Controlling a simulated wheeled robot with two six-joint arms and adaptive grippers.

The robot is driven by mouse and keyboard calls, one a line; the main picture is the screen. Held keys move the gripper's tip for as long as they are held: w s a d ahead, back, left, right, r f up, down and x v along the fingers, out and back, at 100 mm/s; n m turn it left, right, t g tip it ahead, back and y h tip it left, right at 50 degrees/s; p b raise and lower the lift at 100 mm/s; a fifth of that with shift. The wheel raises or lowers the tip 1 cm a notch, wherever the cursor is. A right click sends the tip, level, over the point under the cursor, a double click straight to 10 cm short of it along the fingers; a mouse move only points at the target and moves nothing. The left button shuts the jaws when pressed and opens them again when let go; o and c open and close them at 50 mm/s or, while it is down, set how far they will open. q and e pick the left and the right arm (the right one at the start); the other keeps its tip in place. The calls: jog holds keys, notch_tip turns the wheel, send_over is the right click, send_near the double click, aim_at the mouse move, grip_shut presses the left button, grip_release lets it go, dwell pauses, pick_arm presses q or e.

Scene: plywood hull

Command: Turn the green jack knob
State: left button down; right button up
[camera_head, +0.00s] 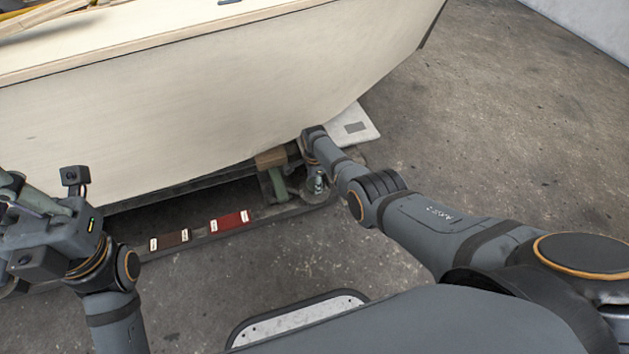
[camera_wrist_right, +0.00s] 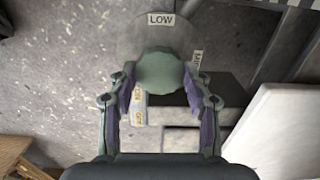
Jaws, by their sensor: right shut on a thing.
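The green jack knob (camera_wrist_right: 160,72) sits in the middle of the right wrist view, in front of a round grey dial plate (camera_wrist_right: 128,38) with a "LOW" label at its top and another label at its right. My right gripper (camera_wrist_right: 160,88) has a finger on each side of the knob and is shut on it. In the head view my right arm reaches down beside the hull (camera_head: 200,100), and its fingers and the knob cannot be made out. A green jack part (camera_head: 278,185) shows under the hull edge. My left gripper (camera_head: 25,225) is at the left edge, away from the jack, its fingertips unclear.
A brown block (camera_head: 170,239) and a red block (camera_head: 230,222), both with white tags, lie on a dark rail along the floor below the hull. A pale flat panel (camera_head: 355,127) lies past my right wrist. The concrete floor at right is clear.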

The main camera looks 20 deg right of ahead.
dwell(0.5)
jog(key=o, duration=0.9)
jog(key=shift+r, duration=0.1)
notch_tip(320, 180, up, 12)
jog(key=shift+f, duration=0.1)
jog(key=shift+f, duration=0.1)
